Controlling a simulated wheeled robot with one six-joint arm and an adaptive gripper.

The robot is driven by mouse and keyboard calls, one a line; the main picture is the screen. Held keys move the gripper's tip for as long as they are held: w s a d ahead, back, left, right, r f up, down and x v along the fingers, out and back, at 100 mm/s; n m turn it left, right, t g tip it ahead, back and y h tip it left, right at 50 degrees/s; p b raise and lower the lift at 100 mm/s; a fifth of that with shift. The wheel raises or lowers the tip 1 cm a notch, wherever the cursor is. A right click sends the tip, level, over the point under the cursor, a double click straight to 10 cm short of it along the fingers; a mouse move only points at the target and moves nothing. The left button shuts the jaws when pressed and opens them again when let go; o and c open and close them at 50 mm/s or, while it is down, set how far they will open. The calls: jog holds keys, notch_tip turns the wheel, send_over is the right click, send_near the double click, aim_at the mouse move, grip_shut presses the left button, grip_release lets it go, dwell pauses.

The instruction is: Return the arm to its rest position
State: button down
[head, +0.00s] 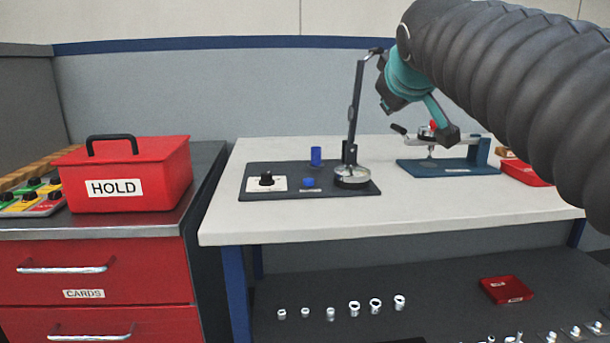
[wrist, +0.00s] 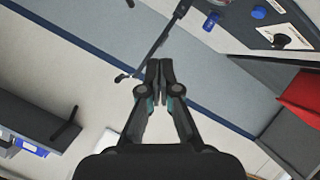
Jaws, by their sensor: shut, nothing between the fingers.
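My gripper (wrist: 160,68) is shut and empty in the wrist view, its two dark fingertips together. In the head view, my arm reaches in from the upper right in a dark ribbed sleeve. Its teal and black end hangs above the white bench (head: 225,225), between a black upright post (head: 356,105) and a blue fixture (head: 445,169). The fingertips are hard to make out there. In the wrist view, the post (wrist: 165,40) shows beyond the fingers. I cannot tell the exact gap between post and gripper.
The post stands on a dark panel (head: 260,172) with a knob and a blue button (head: 309,183). A red HOLD box (head: 125,175) sits on the cabinet at left. A red tray (head: 527,172) is at the bench's right. Small metal parts (head: 354,308) lie on the lower shelf.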

jog(key=s+f+m+g, duration=0.2)
jog(key=s+f, duration=0.6)
jog(key=f, duration=0.4)
jog(key=s+f+m+g, duration=0.2)
jog(key=s+f, duration=0.6)
jog(key=f, duration=0.4)
jog(key=s+d+f+m+g+y, duration=0.1)
jog(key=s+f+m+g, duration=0.1)
jog(key=s+f, duration=0.6)
notch_tip(320, 180, down, 4)
jog(key=shift+s+r+g, duration=0.1)
jog(key=shift+s+g, duration=0.1)
jog(key=shift+g, duration=0.6)
